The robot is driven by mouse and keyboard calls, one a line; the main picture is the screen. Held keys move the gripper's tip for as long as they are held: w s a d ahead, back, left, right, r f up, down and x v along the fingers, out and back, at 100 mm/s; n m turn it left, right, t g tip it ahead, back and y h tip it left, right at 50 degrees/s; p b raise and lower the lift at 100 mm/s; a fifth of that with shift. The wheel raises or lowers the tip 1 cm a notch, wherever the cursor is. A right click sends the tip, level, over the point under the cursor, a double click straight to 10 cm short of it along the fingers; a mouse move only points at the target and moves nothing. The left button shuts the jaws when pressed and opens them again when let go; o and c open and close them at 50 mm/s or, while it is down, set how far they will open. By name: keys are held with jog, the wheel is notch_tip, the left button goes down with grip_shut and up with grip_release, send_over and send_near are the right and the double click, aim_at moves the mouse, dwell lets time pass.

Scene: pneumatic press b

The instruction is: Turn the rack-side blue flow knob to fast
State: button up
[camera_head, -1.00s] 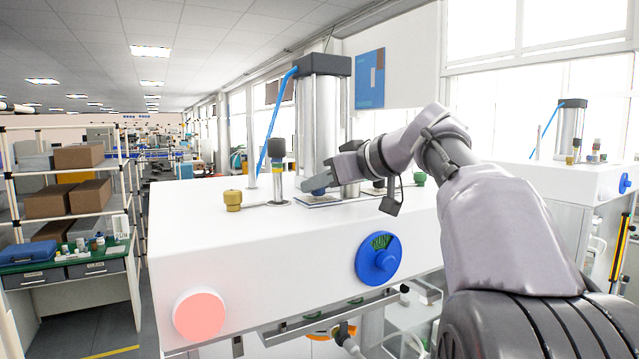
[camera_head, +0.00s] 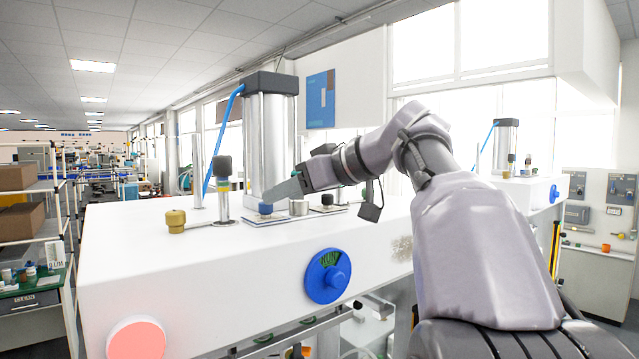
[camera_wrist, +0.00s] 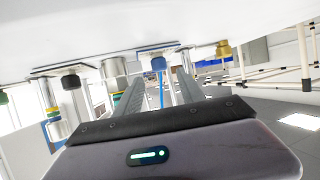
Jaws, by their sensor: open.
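A small blue knob (camera_head: 265,209) sits on a dark-edged plate on top of the white press housing, in front of the silver cylinder. My gripper (camera_head: 272,192) is open and empty, with its fingers just above and to the right of this knob. In the wrist view, which is upside down, the blue knob (camera_wrist: 157,52) shows between the two spread fingers (camera_wrist: 160,76), beyond their tips. I cannot tell whether they touch it. A bigger blue dial (camera_head: 328,276) with a green scale is on the housing's front face. The small knob's setting cannot be read.
A silver cap (camera_head: 298,207) and a black knob (camera_head: 327,200) stand close to the right of the blue knob. A brass knob (camera_head: 176,220) and a black-topped post (camera_head: 223,180) stand to its left. The tall silver cylinder (camera_head: 270,140) rises behind.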

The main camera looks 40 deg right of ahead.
jog(key=v, duration=1.1)
